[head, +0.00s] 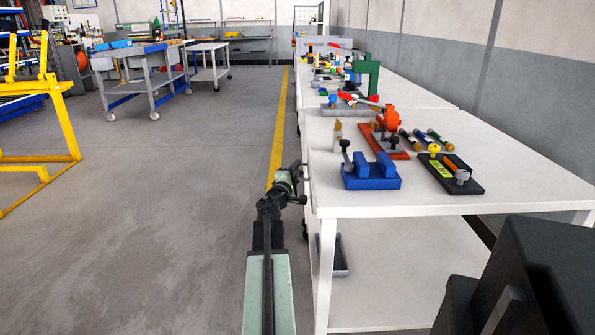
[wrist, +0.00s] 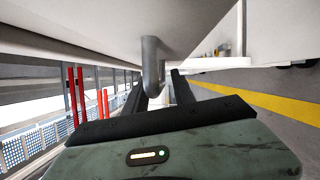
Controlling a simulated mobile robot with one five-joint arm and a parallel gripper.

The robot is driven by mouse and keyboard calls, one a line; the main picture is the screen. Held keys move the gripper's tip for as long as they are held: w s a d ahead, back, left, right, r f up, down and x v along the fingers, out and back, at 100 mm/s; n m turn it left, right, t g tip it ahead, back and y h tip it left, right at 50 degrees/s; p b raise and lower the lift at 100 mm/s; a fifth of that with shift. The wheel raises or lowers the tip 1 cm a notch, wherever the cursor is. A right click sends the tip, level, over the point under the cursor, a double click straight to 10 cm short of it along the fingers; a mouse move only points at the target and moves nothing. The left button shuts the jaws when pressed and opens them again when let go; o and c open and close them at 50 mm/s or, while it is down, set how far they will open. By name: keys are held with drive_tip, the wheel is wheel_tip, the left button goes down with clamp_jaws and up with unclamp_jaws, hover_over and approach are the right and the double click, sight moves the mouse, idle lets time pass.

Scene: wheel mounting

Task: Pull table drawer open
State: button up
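The white table (head: 450,205) stands on the right in the head view, its near left side close to my gripper (head: 299,181). In the wrist view a grey bar handle (wrist: 152,62) sticks out from a white front (wrist: 95,22), which looks like the drawer front. My gripper (wrist: 157,90) is open there, with one dark finger on each side of the handle. I cannot tell whether either finger touches it. In the head view the drawer front is nearly edge-on, so any drawer gap is hidden.
On the tabletop lie a blue fixture (head: 370,174), an orange clamp (head: 390,130), a black plate (head: 450,174) and several other tools. A yellow frame (head: 40,110) stands at the left. Grey floor (head: 170,220) is clear left of my arm, with a yellow line (head: 278,130) along the tables.

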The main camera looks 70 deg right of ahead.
clamp_jaws()
idle(1.1)
